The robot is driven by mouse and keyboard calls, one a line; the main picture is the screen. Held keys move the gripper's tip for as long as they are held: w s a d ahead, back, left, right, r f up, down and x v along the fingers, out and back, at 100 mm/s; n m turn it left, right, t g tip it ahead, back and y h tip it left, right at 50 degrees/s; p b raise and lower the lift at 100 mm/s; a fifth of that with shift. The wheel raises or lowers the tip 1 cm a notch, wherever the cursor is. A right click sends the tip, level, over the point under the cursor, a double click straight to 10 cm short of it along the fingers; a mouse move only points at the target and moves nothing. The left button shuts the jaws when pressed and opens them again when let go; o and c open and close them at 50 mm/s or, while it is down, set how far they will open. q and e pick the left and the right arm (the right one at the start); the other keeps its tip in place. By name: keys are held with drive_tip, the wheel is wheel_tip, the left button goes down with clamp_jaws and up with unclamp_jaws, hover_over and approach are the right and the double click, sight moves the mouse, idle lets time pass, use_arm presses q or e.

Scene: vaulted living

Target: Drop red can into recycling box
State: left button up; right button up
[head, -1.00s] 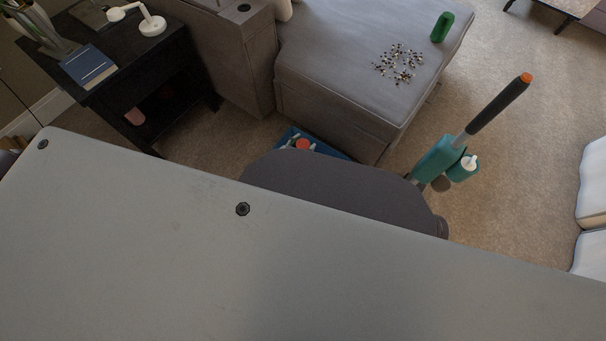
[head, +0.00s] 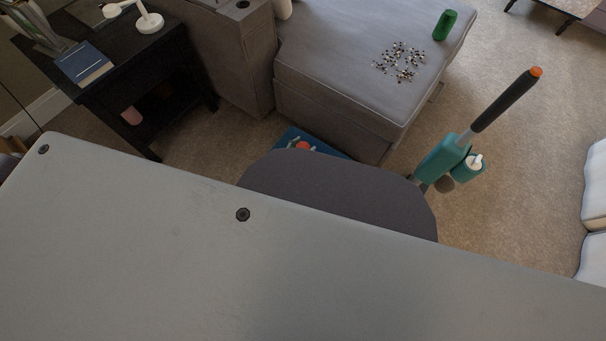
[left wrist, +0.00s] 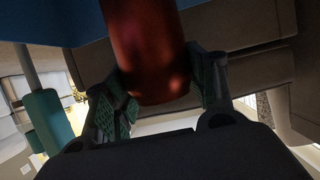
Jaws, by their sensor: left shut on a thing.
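The red can (left wrist: 148,50) is held between the two padded fingers of my left gripper (left wrist: 160,88) in the left wrist view. In the head view, only a small red top of the can (head: 303,146) shows, with parts of the fingers beside it. A blue box (head: 328,150), which looks like the recycling box, is on the floor by the sofa. The can and fingers appear over the box, but the height between them cannot be told. Blue also shows at the top left of the left wrist view. Much of the box is hidden by my own body. My right gripper is not in view.
A grey sofa section (head: 340,70) stands just behind the box, with a green item (head: 445,25) on it. A black side table (head: 140,75) is at left. A teal cleaner with a black handle (head: 505,100) stands at right. Carpet is open beyond it.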

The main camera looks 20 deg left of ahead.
use_arm(q)
drive_tip(key=o, duration=0.8)
drive_tip(key=shift+o, duration=0.2)
drive_tip(key=shift+s, duration=0.15)
drive_tip(key=v, duration=1.1)
drive_tip(key=shift+s+a+r, duration=0.2)
drive_tip(key=shift+s+r, duration=0.05)
drive_tip(key=shift+w+r, duration=0.1)
idle(0.9)
